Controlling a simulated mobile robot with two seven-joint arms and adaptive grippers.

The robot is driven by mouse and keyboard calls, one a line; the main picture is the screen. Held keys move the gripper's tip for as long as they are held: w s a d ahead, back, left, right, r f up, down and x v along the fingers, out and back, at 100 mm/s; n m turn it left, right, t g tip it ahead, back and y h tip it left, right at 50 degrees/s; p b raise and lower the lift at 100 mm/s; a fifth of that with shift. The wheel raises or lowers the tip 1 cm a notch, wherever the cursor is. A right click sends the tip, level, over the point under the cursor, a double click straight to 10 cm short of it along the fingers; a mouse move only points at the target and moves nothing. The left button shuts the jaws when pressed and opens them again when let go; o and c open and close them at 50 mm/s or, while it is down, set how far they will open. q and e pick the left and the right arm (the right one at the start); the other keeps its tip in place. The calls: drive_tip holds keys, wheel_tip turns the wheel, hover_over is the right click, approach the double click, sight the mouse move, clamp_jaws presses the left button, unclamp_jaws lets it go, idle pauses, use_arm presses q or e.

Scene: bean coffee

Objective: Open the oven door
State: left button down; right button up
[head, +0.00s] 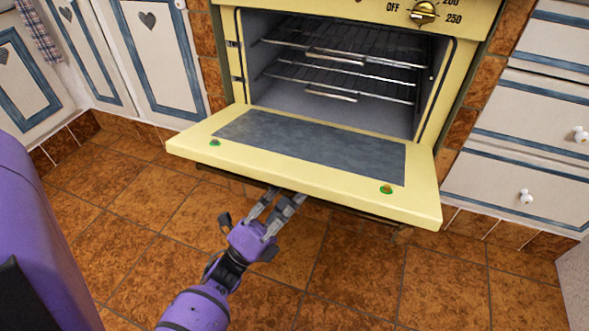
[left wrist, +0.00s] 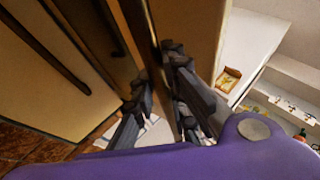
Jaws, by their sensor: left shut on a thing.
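The yellow oven door (head: 420,203) is folded down to roughly level, and the oven cavity (head: 300,104) with its wire racks is exposed. My left gripper (head: 283,193) reaches the door's front edge from below. Its fingertips are partly hidden under the door. In the left wrist view, the gripper (left wrist: 158,72) has its fingers on both sides of a dark bar (left wrist: 143,28), which I take as the door handle. The handle is mostly hidden beneath the door in the head view. My right gripper is not in view.
White and blue cabinets stand left (head: 160,60) and drawers with white knobs (head: 520,160) stand right of the oven. A brass oven knob (head: 423,13) is above the cavity. Brown floor tiles (head: 350,270) in front of the door are clear.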

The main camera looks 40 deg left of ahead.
use_arm(q)
drive_tip(key=shift+w+a+f+m+t+h+b, duration=0.15)
drive_tip(key=shift+f+m+t+h+b, duration=0.2)
drive_tip(key=shift+f, duration=0.55)
drive_tip(key=shift+w+f+m+t+h+b, duration=0.2)
drive_tip(key=shift+f+m+h+b, duration=0.3)
drive_tip(key=shift+f, duration=0.35)
drive_tip(key=shift+w+a+f+m+t+h+b, duration=0.2)
drive_tip(key=shift+f+m+h, duration=0.3)
drive_tip(key=shift+f, duration=0.4)
drive_tip(key=shift+d, duration=0.1)
drive_tip(key=c, duration=1.8)
unclamp_jaws()
drive_tip(key=shift+f, duration=0.1)
drive_tip(key=shift+s+d, duration=0.1)
drive_tip(key=v, duration=1.2)
